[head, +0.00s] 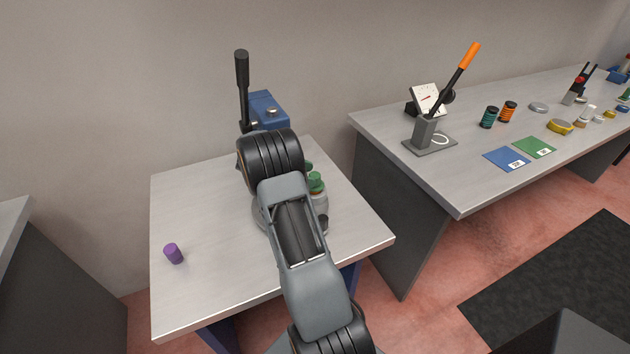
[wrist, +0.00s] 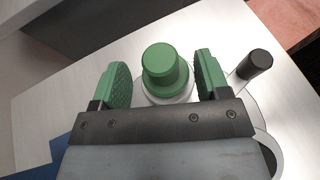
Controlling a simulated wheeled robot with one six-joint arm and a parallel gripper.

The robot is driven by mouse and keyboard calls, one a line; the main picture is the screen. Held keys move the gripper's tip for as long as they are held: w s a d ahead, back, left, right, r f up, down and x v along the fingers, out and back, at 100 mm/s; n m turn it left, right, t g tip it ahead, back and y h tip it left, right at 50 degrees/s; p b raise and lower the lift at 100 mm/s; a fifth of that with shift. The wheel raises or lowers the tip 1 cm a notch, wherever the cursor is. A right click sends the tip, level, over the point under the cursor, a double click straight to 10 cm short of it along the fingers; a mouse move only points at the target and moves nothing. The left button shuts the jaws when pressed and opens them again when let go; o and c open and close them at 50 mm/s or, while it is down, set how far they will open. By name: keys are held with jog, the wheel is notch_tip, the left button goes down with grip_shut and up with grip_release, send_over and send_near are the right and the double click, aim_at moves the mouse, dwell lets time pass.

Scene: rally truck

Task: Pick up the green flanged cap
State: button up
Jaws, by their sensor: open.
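The green flanged cap (wrist: 165,70) shows in the wrist view as a round knob with a wider flange below it. It sits on top of a pale round body (wrist: 150,98). My gripper (wrist: 162,78) is open, with one green pad to the left of the cap and the other to its right. Gaps show on both sides, so neither pad touches it. In the head view my arm hides most of the gripper; a green cap-like part (head: 316,183) shows just right of the arm, above a grey body.
A black-capped post (wrist: 256,64) stands close to the right finger. A purple cylinder (head: 173,253) lies at the table's left. A blue device with a black lever (head: 242,85) stands at the back. Another bench (head: 380,128) with several items stands at right.

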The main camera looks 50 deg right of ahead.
jog(key=shift+x, duration=0.95)
jog(key=shift+c, duration=0.5)
jog(key=c, duration=1)
jog(key=shift+r, duration=0.15)
